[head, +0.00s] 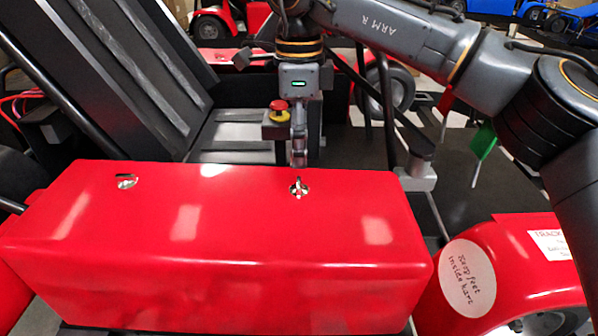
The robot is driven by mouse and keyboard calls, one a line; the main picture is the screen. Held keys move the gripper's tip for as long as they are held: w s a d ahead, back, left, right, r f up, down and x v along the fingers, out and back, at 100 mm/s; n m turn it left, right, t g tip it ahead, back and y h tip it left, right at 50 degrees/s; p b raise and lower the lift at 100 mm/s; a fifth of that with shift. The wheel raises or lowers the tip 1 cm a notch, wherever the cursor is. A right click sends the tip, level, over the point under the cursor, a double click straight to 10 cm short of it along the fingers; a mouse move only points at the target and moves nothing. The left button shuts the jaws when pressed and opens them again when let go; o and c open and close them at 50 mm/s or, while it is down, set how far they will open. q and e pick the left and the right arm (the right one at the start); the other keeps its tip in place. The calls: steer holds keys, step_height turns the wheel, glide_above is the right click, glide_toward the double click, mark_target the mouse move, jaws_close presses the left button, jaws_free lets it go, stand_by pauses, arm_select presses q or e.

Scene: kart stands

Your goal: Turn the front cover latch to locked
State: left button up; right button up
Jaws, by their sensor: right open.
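The front cover (220,255) is a large glossy red box in the foreground. One metal latch (299,188) sits on its top to the right of the middle, and a second round metal latch (127,181) sits near its left end. My right gripper (298,165) points down directly over the right latch, its fingers open and their tips very close to it. The fingertips partly cover that latch, so I cannot tell whether they touch it or exactly how it is turned. My left gripper is out of view.
A dark post with a grey bracket (420,172) stands right of the gripper. A red fender (520,265) with a round label is at lower right.

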mark_target(299, 182)
steer(key=f, duration=0.6)
steer(key=shift+w+p, duration=0.2)
steer(key=shift+p, duration=0.15)
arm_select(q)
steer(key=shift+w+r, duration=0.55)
arm_select(e)
steer(key=shift+f, duration=0.7)
steer(key=c, duration=1.2)
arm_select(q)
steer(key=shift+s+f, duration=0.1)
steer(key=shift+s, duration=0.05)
arm_select(e)
steer(key=shift+o, duration=0.2)
